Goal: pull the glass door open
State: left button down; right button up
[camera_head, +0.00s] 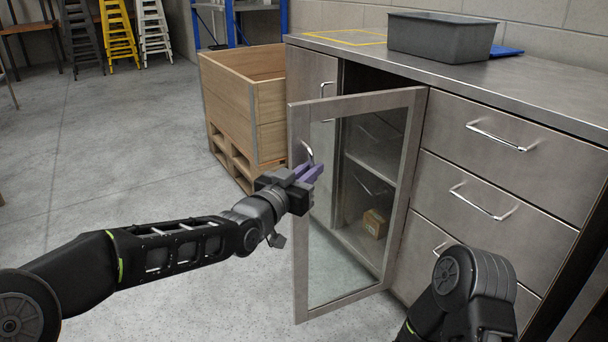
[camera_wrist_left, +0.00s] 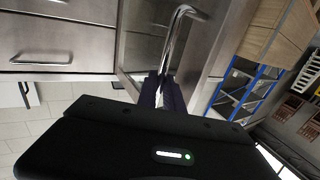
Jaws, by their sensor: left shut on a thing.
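The glass door (camera_head: 409,150) has a grey frame and hinges on its right side. It stands partly open, swung out from the cabinet. Its curved metal handle (camera_head: 307,152) is on the left part of the frame. My left gripper (camera_head: 311,172) is at this handle with its purple fingers shut on it. In the left wrist view the handle (camera_wrist_left: 177,40) runs down between the fingers. Of my right arm, only dark links show at the lower right in the head view; its gripper is out of view.
Inside the cabinet a small cardboard box (camera_head: 374,223) sits on the bottom. Drawers (camera_head: 478,190) with bar handles are to the right. A grey bin (camera_head: 441,37) stands on the counter. A wooden crate (camera_head: 228,104) on a pallet stands left of the cabinet. Floor (camera_head: 150,280) before the door is clear.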

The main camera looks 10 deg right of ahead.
pick_arm(q)
jog(key=shift+s+d+r, duration=0.1)
jog(key=shift+s+d, duration=0.1)
jog(key=shift+s, duration=0.05)
jog(key=c, duration=1.5)
grip_release()
jog(key=shift+a, duration=0.1)
jog(key=p+v, duration=0.1)
jog(key=v, duration=0.6)
jog(key=shift+s+a+p, duration=0.2)
jog(key=shift+p, duration=0.15)
